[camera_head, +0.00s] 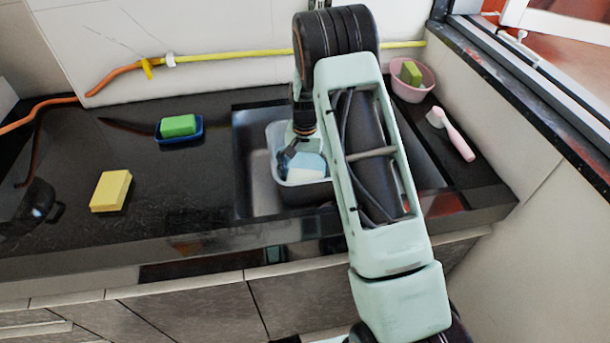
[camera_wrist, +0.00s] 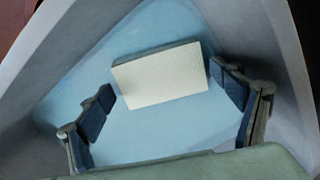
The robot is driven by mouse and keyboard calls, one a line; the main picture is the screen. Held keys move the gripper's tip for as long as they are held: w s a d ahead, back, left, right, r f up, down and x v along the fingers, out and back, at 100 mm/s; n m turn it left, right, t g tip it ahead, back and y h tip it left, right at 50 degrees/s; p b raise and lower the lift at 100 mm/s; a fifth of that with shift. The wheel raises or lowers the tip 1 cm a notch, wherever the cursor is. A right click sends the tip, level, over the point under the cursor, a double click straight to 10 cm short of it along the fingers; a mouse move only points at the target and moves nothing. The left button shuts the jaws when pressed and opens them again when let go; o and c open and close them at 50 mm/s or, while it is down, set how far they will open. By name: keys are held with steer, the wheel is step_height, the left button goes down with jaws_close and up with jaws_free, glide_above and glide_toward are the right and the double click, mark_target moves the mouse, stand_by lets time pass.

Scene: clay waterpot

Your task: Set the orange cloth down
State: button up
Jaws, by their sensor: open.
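I see no orange cloth in either view. My gripper (camera_head: 291,151) reaches down into a pale plastic tub (camera_head: 302,183) in the sink. In the wrist view my gripper (camera_wrist: 162,84) is open, with one dark finger pad on each side of a cream rectangular block (camera_wrist: 160,80) that looks like a sponge. The block lies on a light blue surface in the tub (camera_wrist: 70,75). In the head view my arm hides part of the tub and sink.
On the dark counter are a yellow sponge (camera_head: 111,191) and a green sponge (camera_head: 178,125) in a blue dish (camera_head: 198,134). At right are a pink bowl (camera_head: 424,90) with a green thing inside and a pink brush (camera_head: 455,136). A yellow-and-orange hose (camera_head: 220,57) runs along the wall.

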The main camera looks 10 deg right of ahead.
mark_target(305, 177)
step_height(305, 177, up, 11)
steer(key=p, duration=0.1)
steer(key=shift+r, duration=0.1)
stand_by(0.5)
